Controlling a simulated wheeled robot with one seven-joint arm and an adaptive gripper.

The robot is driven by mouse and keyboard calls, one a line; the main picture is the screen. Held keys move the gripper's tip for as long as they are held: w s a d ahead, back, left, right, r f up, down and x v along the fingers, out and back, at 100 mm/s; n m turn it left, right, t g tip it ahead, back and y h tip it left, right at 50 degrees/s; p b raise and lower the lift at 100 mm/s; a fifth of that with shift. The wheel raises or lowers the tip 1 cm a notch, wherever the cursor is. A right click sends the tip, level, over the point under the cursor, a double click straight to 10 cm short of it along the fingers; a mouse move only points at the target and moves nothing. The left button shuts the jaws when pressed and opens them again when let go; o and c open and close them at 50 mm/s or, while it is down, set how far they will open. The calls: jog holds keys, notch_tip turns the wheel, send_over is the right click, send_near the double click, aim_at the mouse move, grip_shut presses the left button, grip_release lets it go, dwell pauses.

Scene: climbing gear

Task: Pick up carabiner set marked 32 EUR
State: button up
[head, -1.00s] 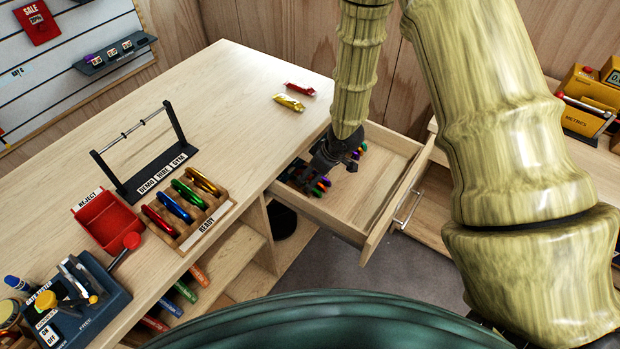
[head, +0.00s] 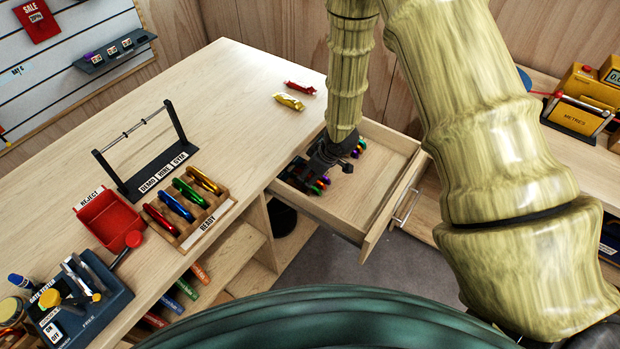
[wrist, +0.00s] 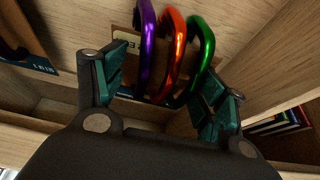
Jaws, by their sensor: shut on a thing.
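A carabiner set with purple, orange and green loops (wrist: 172,50) sits between the fingers of my gripper (wrist: 160,100) in the wrist view. A tan card with a partly hidden marking (wrist: 124,40) shows behind the loops; I cannot read its full price. In the head view my gripper (head: 318,168) is at the left part of the open drawer (head: 372,208), shut on the set, whose coloured ends (head: 319,186) show below it. I cannot tell whether the set is clear of the drawer floor. Another coloured carabiner set (head: 357,148) lies farther back in the drawer.
The drawer walls stand close around my gripper. The bench top (head: 240,110) is left of it, with red and gold wrapped bars (head: 289,102), a READY rack (head: 205,228) of carabiners, a black stand (head: 150,180) and a red reject bin (head: 100,215).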

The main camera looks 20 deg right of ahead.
jog(key=shift+s+f, duration=0.2)
jog(key=shift+f, duration=0.1)
jog(key=shift+w+d+r+b, duration=0.1)
jog(key=shift+r+b, duration=0.3)
jog(key=shift+b, duration=0.2)
jog(key=s+d, duration=0.1)
jog(key=s, duration=0.1)
jog(key=s+d+b, duration=0.1)
jog(key=s+d, duration=0.1)
jog(key=s+d+b, duration=0.1)
jog(key=shift+s+d+r, duration=0.1)
jog(key=shift+s+d, duration=0.15)
jog(key=shift+s, duration=0.15)
notch_tip(320, 180, up, 14)
jog(key=shift+s+d, duration=0.15)
